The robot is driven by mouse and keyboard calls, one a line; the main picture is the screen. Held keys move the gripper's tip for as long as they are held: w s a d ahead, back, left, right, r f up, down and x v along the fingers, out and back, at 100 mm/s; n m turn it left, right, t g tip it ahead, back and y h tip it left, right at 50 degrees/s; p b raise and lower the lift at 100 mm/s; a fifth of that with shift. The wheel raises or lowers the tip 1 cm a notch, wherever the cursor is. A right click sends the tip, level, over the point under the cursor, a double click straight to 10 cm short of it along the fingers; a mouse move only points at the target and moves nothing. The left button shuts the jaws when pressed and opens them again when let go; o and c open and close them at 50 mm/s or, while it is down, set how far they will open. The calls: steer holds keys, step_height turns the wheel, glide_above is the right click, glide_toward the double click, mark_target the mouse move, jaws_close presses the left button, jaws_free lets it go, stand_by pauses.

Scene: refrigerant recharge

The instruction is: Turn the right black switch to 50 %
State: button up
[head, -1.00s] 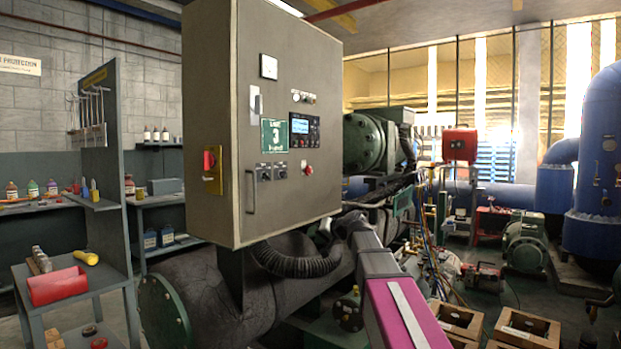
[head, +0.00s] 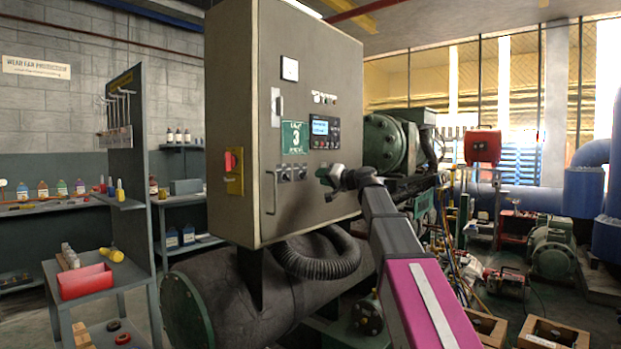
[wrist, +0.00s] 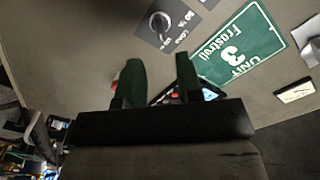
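The right black switch (head: 301,172) sits on the front of the grey control cabinet, just right of the left black switch (head: 285,174). One round switch on a dark plate shows in the wrist view (wrist: 160,24), ahead of the fingertips, with "50 %" and "LOAD" lettering; it appears to be the right one. My gripper (head: 325,174) is in front of the cabinet, just right of the switches. In the wrist view its two green fingers (wrist: 161,62) are apart with nothing between them. They are not touching the switch.
The grey cabinet (head: 230,110) carries a green "UNIT 3" sign (head: 294,137), a small display (head: 320,127), a door handle (head: 271,192) and a red-and-yellow switch (head: 234,170) on its side. A black corrugated hose (head: 320,262) hangs below. A shelf with a red bin (head: 86,282) stands left.

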steer(key=x, duration=0.6)
steer(key=shift+w+a, duration=0.15)
steer(key=shift+w, duration=0.05)
steer(key=shift+s, duration=0.1)
jaws_close()
steer(key=n, duration=0.4)
steer(key=shift+n, duration=0.3)
steer(key=n, duration=0.4)
steer(key=shift+n, duration=0.3)
